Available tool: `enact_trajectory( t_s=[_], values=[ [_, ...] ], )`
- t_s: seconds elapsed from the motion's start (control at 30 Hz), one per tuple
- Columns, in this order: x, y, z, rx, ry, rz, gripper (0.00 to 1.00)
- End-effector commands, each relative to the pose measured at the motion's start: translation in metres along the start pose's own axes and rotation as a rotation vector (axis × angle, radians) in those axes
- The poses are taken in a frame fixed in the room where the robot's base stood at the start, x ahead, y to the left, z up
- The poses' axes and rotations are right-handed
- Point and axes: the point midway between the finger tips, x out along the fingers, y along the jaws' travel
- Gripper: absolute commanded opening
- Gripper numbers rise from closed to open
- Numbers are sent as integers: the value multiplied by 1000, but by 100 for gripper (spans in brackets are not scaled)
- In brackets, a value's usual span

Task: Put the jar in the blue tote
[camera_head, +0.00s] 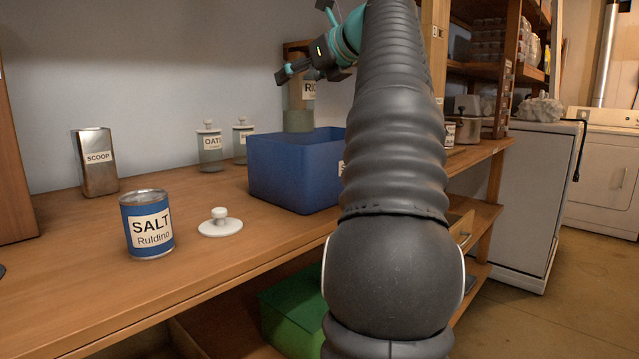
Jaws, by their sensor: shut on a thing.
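A greenish jar (298,122) with a white label starting "RI" shows at the back of the blue tote (290,178). The tote stands on the wooden bench, left of my arm. My gripper (303,71) is at the jar's upper part and is shut on it. The jar looks roughly upright, with its base near the tote's far rim. I cannot tell whether it is over the tote or behind it. My arm hides the tote's right side, and the tote's inside floor is mostly hidden.
A blue SALT can (148,224) and a white knobbed lid (220,223) are on the bench at the front left. A metal SCOOP tin (95,162) and an OATS jar (209,148) with another lidded jar (243,141) stand farther back. The bench between them is clear.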

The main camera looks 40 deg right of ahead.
Motion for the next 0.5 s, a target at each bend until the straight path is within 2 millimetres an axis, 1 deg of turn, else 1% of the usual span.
enact_trajectory(
  t_s=[0.07, 0.17, 0.4, 0.5],
  values=[
    [3, 1, -2, 0, 0, 1, 0],
    [5, -1, -10, 3, 0, -4, 0],
    [15, -4, -42, 6, 0, -11, 0],
    [18, -4, -51, 6, 0, -10, 0]
  ],
)
